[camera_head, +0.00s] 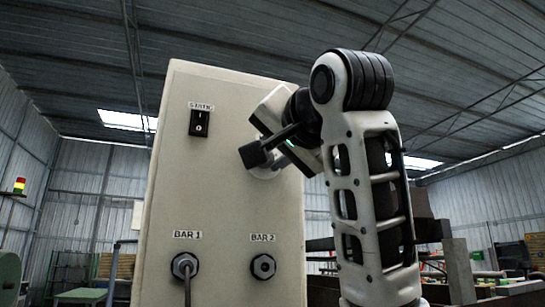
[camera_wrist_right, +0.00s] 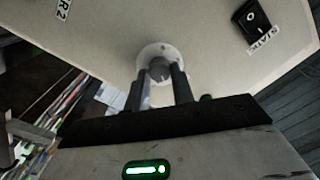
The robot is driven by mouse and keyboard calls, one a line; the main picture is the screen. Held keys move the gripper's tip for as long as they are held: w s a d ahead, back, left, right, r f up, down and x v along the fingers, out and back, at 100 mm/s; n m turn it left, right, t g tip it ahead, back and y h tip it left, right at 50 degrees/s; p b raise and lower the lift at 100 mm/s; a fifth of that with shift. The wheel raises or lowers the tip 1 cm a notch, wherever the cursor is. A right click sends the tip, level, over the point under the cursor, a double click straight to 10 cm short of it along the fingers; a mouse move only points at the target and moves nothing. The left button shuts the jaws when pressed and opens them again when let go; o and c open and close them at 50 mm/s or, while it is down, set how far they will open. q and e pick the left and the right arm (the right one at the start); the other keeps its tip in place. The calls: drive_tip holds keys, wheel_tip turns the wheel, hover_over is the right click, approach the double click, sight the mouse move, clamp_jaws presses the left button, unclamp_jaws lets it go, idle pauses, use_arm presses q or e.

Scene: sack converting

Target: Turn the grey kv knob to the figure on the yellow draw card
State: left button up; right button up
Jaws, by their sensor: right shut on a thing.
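The grey knob (camera_wrist_right: 158,69) sits on a round pale dial (camera_wrist_right: 150,52) on the front of the beige cabinet (camera_head: 215,190). My right gripper (camera_wrist_right: 160,77) is shut on the knob, with one finger on each side of it. In the head view my right gripper (camera_head: 264,155) is against the cabinet's upper right and hides the knob and most of the dial (camera_head: 265,173). The dial's figures are too small to read. No yellow draw card shows in either view. My left gripper is not in view.
The cabinet carries a black STATIC rocker switch (camera_head: 199,123) at the upper left. Below are the BAR 1 socket (camera_head: 184,264), with a cable hanging from it, and the BAR 2 socket (camera_head: 263,266). A signal lamp (camera_head: 19,186) stands far left.

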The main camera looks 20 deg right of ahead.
idle(0.3)
drive_tip(key=o, duration=1)
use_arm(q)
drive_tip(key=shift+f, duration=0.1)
use_arm(e)
drive_tip(key=shift+s, duration=0.35)
use_arm(q)
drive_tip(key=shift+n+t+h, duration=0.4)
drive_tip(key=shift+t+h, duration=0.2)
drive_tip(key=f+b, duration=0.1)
drive_tip(key=b, duration=0.3)
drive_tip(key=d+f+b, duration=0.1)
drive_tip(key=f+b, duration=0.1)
drive_tip(key=b, duration=0.2)
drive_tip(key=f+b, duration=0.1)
drive_tip(key=b, duration=0.3)
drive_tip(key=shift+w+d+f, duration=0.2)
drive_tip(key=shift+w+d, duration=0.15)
use_arm(e)
drive_tip(key=s+d, duration=0.1)
drive_tip(key=s, duration=1.4)
drive_tip(key=shift+s+f, duration=0.15)
